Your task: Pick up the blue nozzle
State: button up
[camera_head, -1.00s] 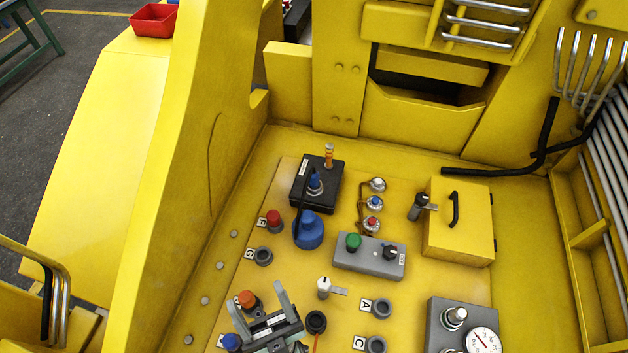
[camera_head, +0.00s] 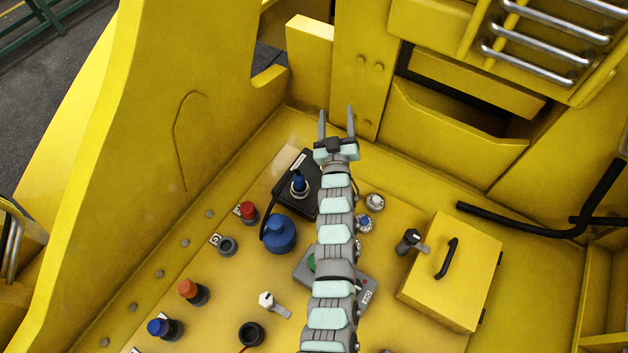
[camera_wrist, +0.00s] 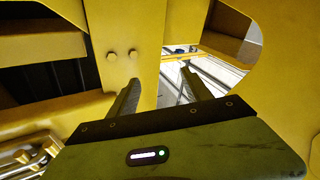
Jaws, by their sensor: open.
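Several blue parts show on the yellow panel in the head view, and I cannot tell for sure which is the nozzle. A blue pointed piece (camera_head: 299,182) stands on a black box (camera_head: 292,204), left of my arm. A wider blue rounded piece (camera_head: 280,235) sits just below it, with a thin black line running to it. A blue knob (camera_head: 159,327) is at the lower left. My gripper (camera_head: 336,114) is open and empty, above and beyond the black box in the picture. Its spread fingers also show in the wrist view (camera_wrist: 158,88), with no blue part between them.
A tall yellow wall (camera_head: 150,140) rises at the left. A yellow box with a black handle (camera_head: 455,270) stands at the right. Red (camera_head: 248,210) and orange (camera_head: 190,288) knobs and a white lever (camera_head: 268,300) stick up nearby. My arm hides part of a grey switch box (camera_head: 366,290).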

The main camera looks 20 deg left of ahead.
jog(key=w+a+f+m+g+h+b, duration=0.1)
jog(key=w+f+g+h, duration=0.1)
jog(key=w, duration=0.2)
jog(key=w+f+g+h+b, duration=0.1)
jog(key=w+f+g+h, duration=0.1)
jog(key=w+g, duration=0.15)
jog(key=m+g+h+b, duration=0.2)
jog(key=m+g+b, duration=0.1)
jog(key=g, duration=1)
send_over(299, 180)
jog(key=w, duration=0.2)
jog(key=shift+s+a+f, duration=0.1)
jog(key=shift+a+f, duration=0.1)
jog(key=shift+f, duration=0.35)
jog(key=shift+s+f+g, duration=0.1)
jog(key=shift+s+g, duration=0.15)
jog(key=shift+s, duration=0.05)
notch_tip(299, 180, down, 5)
jog(key=shift+f+p, duration=0.1)
jog(key=shift+p, duration=0.5)
notch_tip(299, 180, down, 5)
jog(key=shift+f+p, duration=0.15)
jog(key=shift+p, duration=0.55)
grip_shut()
